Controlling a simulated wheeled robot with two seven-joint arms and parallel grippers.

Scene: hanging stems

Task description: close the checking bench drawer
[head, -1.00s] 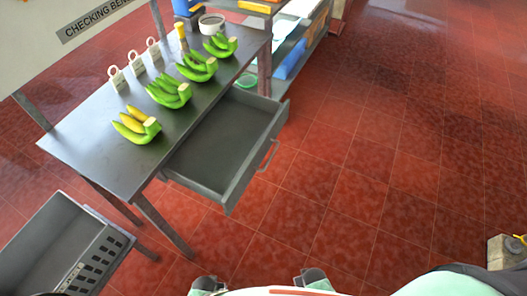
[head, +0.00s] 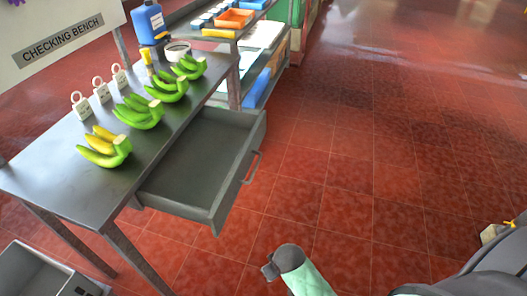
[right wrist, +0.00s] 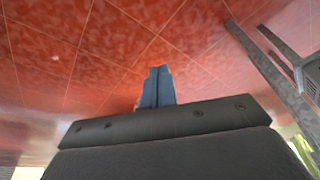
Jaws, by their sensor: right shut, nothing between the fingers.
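The checking bench (head: 60,178) is a dark metal table on the left of the head view. Its grey drawer (head: 205,150) is pulled well out on the right side and looks empty. The drawer's bar handle (head: 252,167) is on its outer front. In the right wrist view, my right gripper (right wrist: 158,72) is shut and empty, with red floor behind its fingers. A grey-and-green part of my own arm (head: 290,262) shows at the bottom of the head view, apart from the drawer. My left gripper is not in view.
Several banana bunches (head: 140,112) and white tags stand on the bench. A blue bottle (head: 149,22) is at its far end. A grey crate (head: 40,275) sits at lower left. Shelving (head: 262,60) stands behind. The red floor right of the drawer is clear.

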